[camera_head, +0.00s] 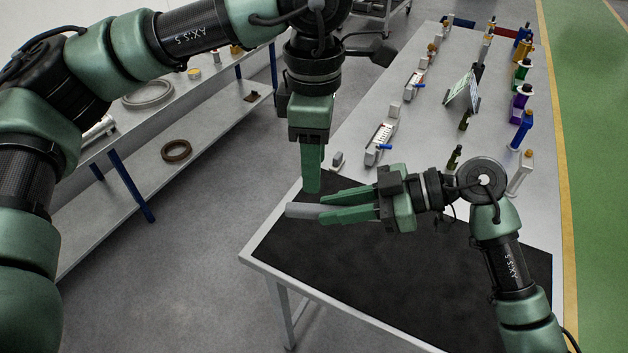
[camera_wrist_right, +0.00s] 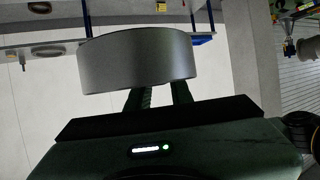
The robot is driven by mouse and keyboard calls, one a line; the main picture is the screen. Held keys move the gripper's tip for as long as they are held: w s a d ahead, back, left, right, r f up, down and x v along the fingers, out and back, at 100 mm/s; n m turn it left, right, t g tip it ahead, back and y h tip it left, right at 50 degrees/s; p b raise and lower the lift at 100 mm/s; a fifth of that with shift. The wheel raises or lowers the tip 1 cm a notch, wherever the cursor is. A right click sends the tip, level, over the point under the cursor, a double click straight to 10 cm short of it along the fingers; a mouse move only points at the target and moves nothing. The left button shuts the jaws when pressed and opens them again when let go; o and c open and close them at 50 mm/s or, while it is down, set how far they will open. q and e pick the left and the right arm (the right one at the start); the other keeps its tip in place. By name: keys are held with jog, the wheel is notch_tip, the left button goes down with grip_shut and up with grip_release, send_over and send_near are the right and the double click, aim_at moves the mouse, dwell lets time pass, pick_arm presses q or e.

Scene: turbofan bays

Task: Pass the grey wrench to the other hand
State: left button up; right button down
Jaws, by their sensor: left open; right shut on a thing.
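The grey wrench (camera_head: 301,210) shows as a smooth, rounded grey end sticking out left past my right fingertips. The rest of it is hidden between the fingers. My right gripper (camera_head: 335,207) points left and is shut on it above the black mat. In the right wrist view the wrench (camera_wrist_right: 138,60) is a broad grey shape across the tips of my right gripper (camera_wrist_right: 158,95). My left gripper (camera_head: 312,190) points down, its tips just above the wrench near my right fingertips. It is open and empty; its fingers overlap in this view. I cannot tell whether they touch the wrench.
The black mat (camera_head: 420,285) covers the table's near end and is clear. Several small tools and coloured bottles line the table (camera_head: 440,65) farther back. A lower shelf bench (camera_head: 215,130) with rings stands at left. Grey floor lies between.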

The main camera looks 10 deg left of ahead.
jog(key=shift+r, duration=0.15)
jog(key=shift+d+r, duration=0.2)
jog(key=shift+d, duration=0.05)
pick_arm(q)
jog(key=d+r, duration=1.1)
jog(key=r, duration=0.6)
notch_tip(320, 180, down, 12)
pick_arm(e)
jog(key=d+r, duration=1.2)
jog(key=r, duration=0.2)
jog(key=shift+d+r, duration=0.2)
jog(key=shift+d, duration=0.05)
pick_arm(q)
jog(key=shift+d+f, duration=0.1)
grip_shut()
pick_arm(e)
jog(key=c, duration=1.2)
grip_release()
jog(key=shift+o, duration=0.2)
